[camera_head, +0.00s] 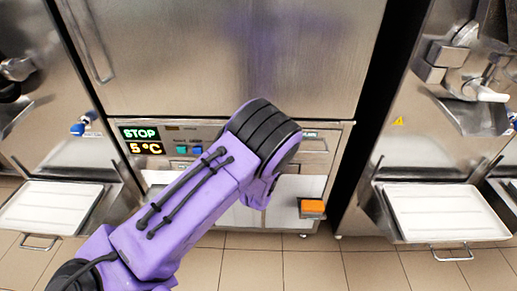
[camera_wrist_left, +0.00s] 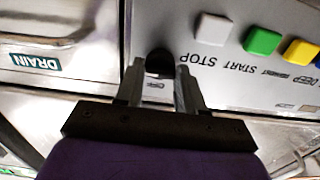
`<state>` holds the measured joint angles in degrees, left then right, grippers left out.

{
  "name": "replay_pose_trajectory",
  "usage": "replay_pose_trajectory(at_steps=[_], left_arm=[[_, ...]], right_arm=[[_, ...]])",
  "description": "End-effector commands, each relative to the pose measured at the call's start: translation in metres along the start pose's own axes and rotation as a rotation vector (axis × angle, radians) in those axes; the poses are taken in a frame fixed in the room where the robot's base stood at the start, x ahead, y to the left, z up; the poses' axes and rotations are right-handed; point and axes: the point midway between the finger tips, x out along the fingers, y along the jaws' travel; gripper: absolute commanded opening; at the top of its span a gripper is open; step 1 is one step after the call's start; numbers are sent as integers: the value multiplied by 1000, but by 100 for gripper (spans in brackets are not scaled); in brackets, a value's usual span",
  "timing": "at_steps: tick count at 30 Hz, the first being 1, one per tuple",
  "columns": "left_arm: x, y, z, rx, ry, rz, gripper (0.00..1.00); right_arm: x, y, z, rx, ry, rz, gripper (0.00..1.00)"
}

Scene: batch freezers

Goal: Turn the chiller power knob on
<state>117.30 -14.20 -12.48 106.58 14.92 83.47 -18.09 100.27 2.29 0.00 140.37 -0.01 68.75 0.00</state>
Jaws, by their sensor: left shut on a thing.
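The black knob (camera_wrist_left: 158,60) shows in the left wrist view, on the grey control panel (camera_wrist_left: 262,82) close to its left edge. My left gripper (camera_wrist_left: 161,66) has one finger on each side of the knob and is shut on it. In the head view my purple left arm crosses the panel and hides the knob and the gripper. My right gripper is in neither view.
The lit display (camera_head: 141,141) reads STOP and 5°C. A white button (camera_wrist_left: 213,28), a green button (camera_wrist_left: 262,40) and a yellow button (camera_wrist_left: 300,52) sit right of the knob. White trays (camera_head: 52,206) (camera_head: 445,212) stand at both sides. An orange block (camera_head: 312,207) is at lower right.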

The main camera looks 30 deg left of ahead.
Motion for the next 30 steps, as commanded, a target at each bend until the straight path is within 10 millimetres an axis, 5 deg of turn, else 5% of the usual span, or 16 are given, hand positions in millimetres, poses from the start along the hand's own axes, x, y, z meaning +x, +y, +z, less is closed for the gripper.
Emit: replay_pose_trajectory(at_steps=[7,8,10,20,30], left_arm=[[0,1,0,2,-1,3,8],[0,1,0,2,-1,3,41],[0,1,0,2,-1,3,64],[-3,1,-1,1,-1,2,64],[-76,2,-4,4,-3,5,64]], right_arm=[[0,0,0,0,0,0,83],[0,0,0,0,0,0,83],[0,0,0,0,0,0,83],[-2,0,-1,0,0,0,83],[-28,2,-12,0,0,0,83]])
